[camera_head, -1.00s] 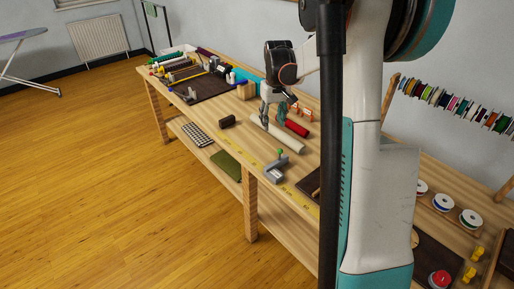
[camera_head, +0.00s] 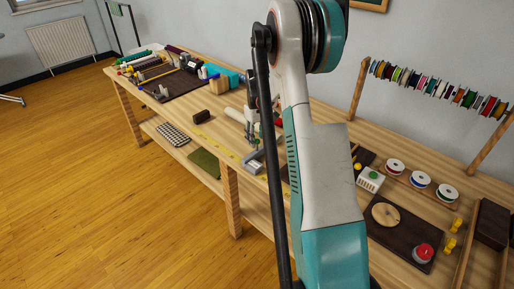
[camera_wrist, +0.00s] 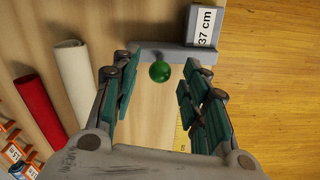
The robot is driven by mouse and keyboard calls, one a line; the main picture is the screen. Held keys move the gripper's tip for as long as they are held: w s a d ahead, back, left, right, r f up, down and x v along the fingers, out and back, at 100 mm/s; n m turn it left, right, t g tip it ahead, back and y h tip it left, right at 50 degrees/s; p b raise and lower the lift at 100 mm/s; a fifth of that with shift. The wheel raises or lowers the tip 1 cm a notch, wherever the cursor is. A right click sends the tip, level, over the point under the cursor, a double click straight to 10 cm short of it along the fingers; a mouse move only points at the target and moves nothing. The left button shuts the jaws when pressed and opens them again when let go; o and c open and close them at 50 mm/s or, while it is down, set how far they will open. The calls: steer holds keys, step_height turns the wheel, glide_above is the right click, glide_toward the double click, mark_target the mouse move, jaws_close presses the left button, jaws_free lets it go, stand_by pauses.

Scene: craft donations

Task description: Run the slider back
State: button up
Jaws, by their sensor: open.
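The slider is a grey fixture (camera_head: 253,161) near the table's front edge, partly hidden behind my arm in the head view. In the wrist view its grey body (camera_wrist: 160,55) lies across the top, with a round green knob (camera_wrist: 160,71) and a white "37 cm" label (camera_wrist: 205,25) at its right end. My gripper (camera_wrist: 163,68) is open, with its two teal-padded fingers on either side of the knob in the picture. I cannot tell how far above the knob the fingertips are. In the head view my gripper (camera_head: 252,132) is just above the slider.
A white roll (camera_wrist: 73,80) and a red roll (camera_wrist: 35,110) lie left of my gripper in the wrist view. A yellow measuring strip (camera_head: 215,145) runs along the front edge. A dark brown block (camera_head: 202,117) stands beyond.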

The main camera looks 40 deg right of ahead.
mark_target(257, 144)
steer(key=shift+f+b, duration=0.45)
steer(key=shift+f, duration=1.6)
jaws_close()
